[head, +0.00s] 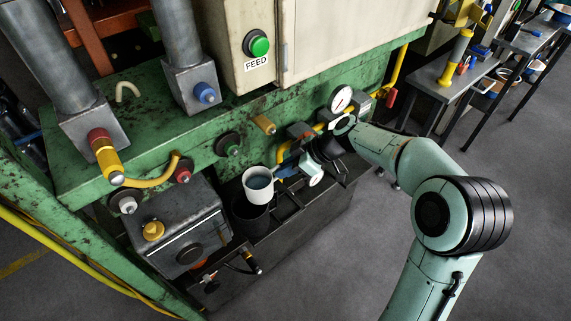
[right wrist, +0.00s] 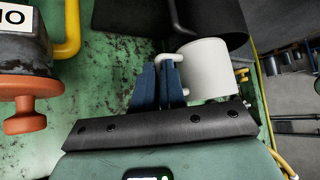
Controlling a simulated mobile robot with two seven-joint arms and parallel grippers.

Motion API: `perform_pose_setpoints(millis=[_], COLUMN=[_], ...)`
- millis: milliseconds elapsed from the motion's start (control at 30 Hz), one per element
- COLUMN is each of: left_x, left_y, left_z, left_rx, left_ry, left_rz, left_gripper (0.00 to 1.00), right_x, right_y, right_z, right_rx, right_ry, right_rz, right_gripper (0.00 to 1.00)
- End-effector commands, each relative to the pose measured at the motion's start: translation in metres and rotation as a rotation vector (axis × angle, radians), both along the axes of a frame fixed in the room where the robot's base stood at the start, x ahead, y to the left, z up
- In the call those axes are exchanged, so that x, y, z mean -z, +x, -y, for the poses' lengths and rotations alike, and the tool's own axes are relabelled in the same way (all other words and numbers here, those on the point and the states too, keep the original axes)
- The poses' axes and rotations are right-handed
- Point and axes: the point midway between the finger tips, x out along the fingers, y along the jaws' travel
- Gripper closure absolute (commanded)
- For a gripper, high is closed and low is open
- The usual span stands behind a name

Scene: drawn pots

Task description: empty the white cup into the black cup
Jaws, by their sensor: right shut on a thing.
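The white cup (head: 258,190) shows in the head view near the middle, its mouth toward the camera with grey-blue contents inside. It looks close to upright. The black cup (head: 250,217) is just below it in the picture, partly hidden by the white cup. My right gripper (head: 279,172) is to the right of the white cup. In the right wrist view its blue fingers (right wrist: 158,82) are shut on the handle of the white cup (right wrist: 209,70). The black cup (right wrist: 212,20) shows behind it there. I cannot tell whether the cups touch. My left gripper is not in view.
The cups are at a dark ledge (head: 282,215) on a green machine (head: 140,110). A grey box with a yellow knob (head: 153,230) stands left of the black cup. A gauge (head: 341,99) and yellow pipes are near my right wrist. Open floor lies in front.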

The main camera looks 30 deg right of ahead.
Motion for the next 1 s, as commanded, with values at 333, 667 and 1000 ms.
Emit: perform_pose_setpoints(millis=[333, 667, 1000], left_x=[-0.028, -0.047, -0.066], left_y=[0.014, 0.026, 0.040], left_z=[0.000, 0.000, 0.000], left_rx=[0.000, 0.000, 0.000], left_ry=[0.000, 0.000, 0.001], left_rz=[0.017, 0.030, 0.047], left_gripper=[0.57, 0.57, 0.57], right_x=[-0.021, -0.031, -0.039], right_y=[0.001, 0.001, 0.001], right_z=[-0.001, 0.000, 0.000], right_rx=[0.000, -0.002, 0.000], right_ry=[-0.124, -0.222, -0.302], right_rz=[0.028, 0.047, 0.060], right_gripper=[1.00, 1.00, 1.00])
